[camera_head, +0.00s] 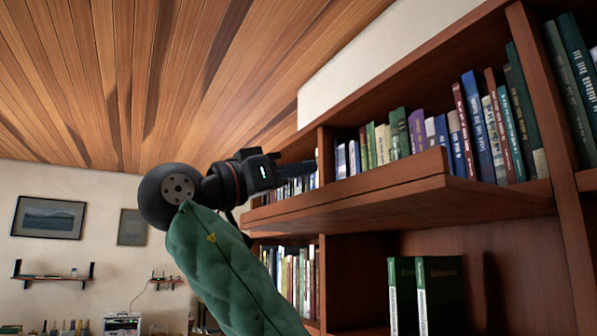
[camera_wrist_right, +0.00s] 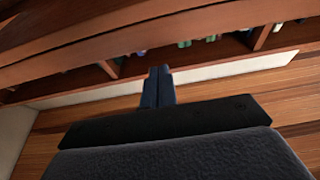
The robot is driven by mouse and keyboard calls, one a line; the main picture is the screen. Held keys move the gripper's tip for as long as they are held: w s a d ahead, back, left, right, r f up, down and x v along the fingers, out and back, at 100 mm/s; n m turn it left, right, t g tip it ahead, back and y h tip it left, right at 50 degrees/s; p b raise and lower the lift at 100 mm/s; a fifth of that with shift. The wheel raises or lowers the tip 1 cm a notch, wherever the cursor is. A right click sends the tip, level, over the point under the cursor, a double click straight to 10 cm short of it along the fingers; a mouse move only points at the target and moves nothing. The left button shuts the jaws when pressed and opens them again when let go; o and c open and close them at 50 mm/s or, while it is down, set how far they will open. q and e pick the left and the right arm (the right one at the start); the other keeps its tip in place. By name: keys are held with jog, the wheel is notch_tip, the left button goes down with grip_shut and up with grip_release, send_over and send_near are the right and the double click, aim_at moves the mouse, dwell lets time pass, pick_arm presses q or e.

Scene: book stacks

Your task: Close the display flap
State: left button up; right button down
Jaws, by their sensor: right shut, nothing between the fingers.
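The display flap (camera_head: 400,205) is a reddish-brown wooden panel on the bookcase. It juts outward from the shelf front, raised, with its underside showing, and the compartment below it is open. My right gripper (camera_head: 312,168) is at the flap's left end, above its upper edge, with its fingers pointing right toward the books. In the wrist view the dark fingers (camera_wrist_right: 157,86) are together and empty, near wooden boards (camera_wrist_right: 90,48). I cannot tell whether they touch the flap. My left gripper is not in view.
Upper-shelf books (camera_head: 470,125) stand behind the flap. Two dark green books (camera_head: 440,295) stand in the compartment below. More books (camera_head: 290,275) fill the lower left shelf. An upright divider (camera_head: 560,170) borders the right side.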

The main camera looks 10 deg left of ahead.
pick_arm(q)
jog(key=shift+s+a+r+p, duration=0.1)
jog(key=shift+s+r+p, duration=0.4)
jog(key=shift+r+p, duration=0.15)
pick_arm(e)
notch_tip(320, 180, down, 2)
jog(key=shift+f, duration=0.15)
